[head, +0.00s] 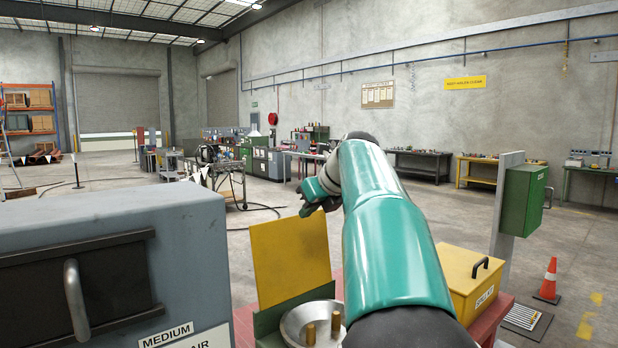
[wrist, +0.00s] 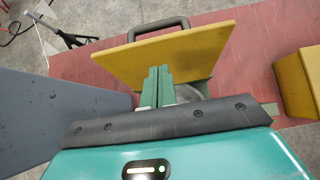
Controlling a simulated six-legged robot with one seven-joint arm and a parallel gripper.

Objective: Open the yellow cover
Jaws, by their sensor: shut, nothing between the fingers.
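The yellow cover (head: 290,258) stands raised, nearly upright, at the back of a low green box (head: 290,308) in the head view. Inside the box a round metal spool (head: 312,322) with brass pins is exposed. In the wrist view the cover (wrist: 125,62) is a flat plate with a dark handle (wrist: 158,26) on its far side. My gripper (head: 308,208) is at the cover's upper edge in the head view. Its green fingers (wrist: 158,72) are together and empty in the wrist view, in front of the cover's face. I cannot tell whether they touch it.
A grey cabinet (head: 185,245) with a handle stands close on the left. A yellow case (head: 465,275) with a black handle sits on the red bench (wrist: 230,45) to the right. A green box on a post (head: 522,200) and an orange cone (head: 548,280) stand further right.

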